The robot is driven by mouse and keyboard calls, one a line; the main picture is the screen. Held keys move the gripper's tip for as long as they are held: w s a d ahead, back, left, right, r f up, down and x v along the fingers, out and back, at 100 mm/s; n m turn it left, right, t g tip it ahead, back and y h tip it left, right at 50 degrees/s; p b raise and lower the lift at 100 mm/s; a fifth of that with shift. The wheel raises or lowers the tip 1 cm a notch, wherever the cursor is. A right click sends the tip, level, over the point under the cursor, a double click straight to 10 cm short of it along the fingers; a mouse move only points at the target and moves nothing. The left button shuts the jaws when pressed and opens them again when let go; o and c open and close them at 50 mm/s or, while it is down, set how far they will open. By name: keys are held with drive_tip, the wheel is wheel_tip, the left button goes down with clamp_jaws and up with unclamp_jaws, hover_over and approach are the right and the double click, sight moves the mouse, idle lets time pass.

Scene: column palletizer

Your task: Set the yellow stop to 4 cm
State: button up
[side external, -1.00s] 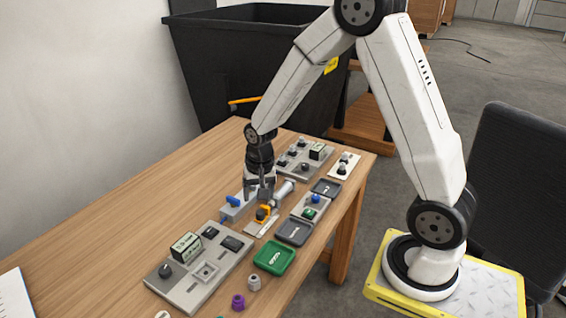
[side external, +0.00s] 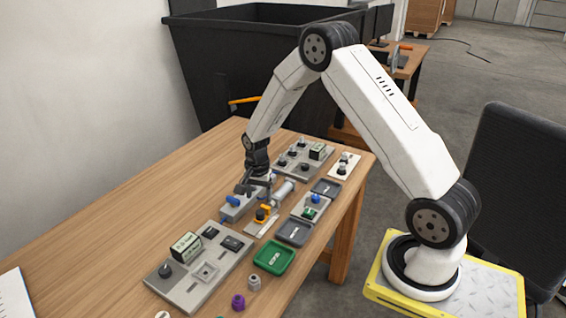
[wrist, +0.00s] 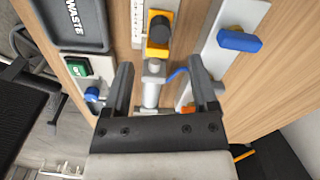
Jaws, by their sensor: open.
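The yellow stop (side external: 263,212) with a black knob sits on a narrow pale scale strip (side external: 252,229) on the table. In the wrist view the stop (wrist: 159,32) is at the top centre, beside the strip's printed marks (wrist: 138,22); the reading is too small to tell. My gripper (side external: 252,187) is just behind and left of the stop in the side view. In the wrist view my gripper (wrist: 160,63) is open and empty, its fingers apart from the stop. A grey cylinder (wrist: 152,78) shows between the fingers, in line with the stop.
A grey block with a blue handle (wrist: 240,41) stands beside the strip. A dark waste tray (wrist: 78,42) and a green button (wrist: 77,67) lie on the other side. A grey panel (side external: 205,272) and green tray (side external: 274,257) are nearer the camera.

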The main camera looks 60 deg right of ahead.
sight(260, 212)
drive_tip(key=shift+f, duration=3.55)
clamp_jaws()
